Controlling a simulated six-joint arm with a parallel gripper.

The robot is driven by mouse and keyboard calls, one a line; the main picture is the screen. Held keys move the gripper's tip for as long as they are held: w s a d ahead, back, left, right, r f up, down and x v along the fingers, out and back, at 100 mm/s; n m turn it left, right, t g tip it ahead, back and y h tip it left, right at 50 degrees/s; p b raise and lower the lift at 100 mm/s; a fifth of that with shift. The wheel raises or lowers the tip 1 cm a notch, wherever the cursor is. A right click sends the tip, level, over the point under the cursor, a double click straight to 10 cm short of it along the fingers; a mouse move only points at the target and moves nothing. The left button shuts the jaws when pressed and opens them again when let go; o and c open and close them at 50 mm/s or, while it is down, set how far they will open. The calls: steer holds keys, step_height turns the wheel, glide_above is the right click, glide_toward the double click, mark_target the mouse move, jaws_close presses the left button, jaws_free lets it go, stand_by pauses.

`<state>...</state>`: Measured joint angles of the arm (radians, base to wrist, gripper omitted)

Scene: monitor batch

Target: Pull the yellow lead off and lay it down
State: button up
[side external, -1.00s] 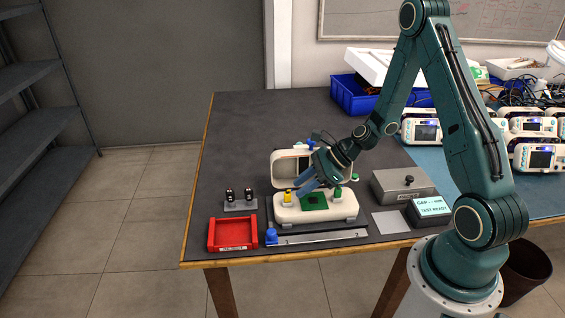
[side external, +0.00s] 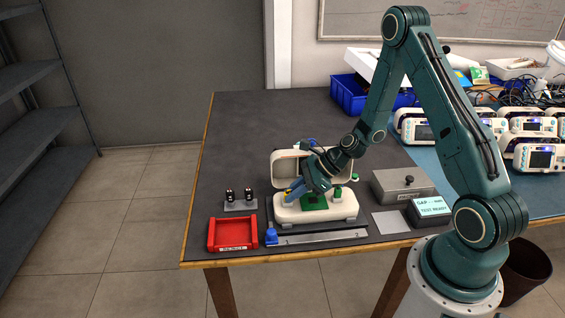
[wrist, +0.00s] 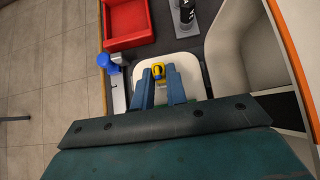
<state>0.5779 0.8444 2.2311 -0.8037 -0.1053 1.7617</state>
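The yellow lead (side external: 287,193) is at the left end of the white opened monitor housing (side external: 325,212), partly hidden by my fingers. In the wrist view the yellow lead (wrist: 158,71) stands between the tips of my two blue fingers. My gripper (side external: 294,188) is open around it; the wrist view of my gripper (wrist: 158,74) shows a gap between the fingers, with little room beside the lead. I cannot tell whether either finger touches it. A green board (side external: 314,202) lies in the middle of the housing, and a green connector (side external: 338,192) is at its right end.
A red tray (side external: 211,235) lies front left, with a small stand of two black parts (side external: 240,207) behind it. A rail with a blue end (side external: 271,237) runs along the front. The housing's cover (side external: 284,162) stands behind. A grey lidded box (side external: 378,186) is right.

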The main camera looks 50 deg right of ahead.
steer(key=shift+r, duration=0.3)
jaws_close()
steer(key=shift+r, duration=1.95)
steer(key=shift+w+a, duration=0.1)
steer(key=shift+a, duration=0.05)
steer(key=shift+w+a+f+n+g+h, duration=0.6)
steer(key=shift+w+a+n+g+h, duration=0.6)
steer(key=shift+a+h, duration=1.25)
steer(key=shift+w+a+f+n+g+h, duration=0.6)
steer(key=shift+w+a+g+h, duration=0.35)
steer(key=shift+a+g+h, duration=1.4)
steer(key=shift+w+a+f+n+g+h, duration=0.65)
steer(key=shift+w+a+n+h, duration=0.35)
steer(key=shift+a+h, duration=1.55)
steer(key=shift+w+a, duration=0.45)
steer(key=shift+a, duration=0.25)
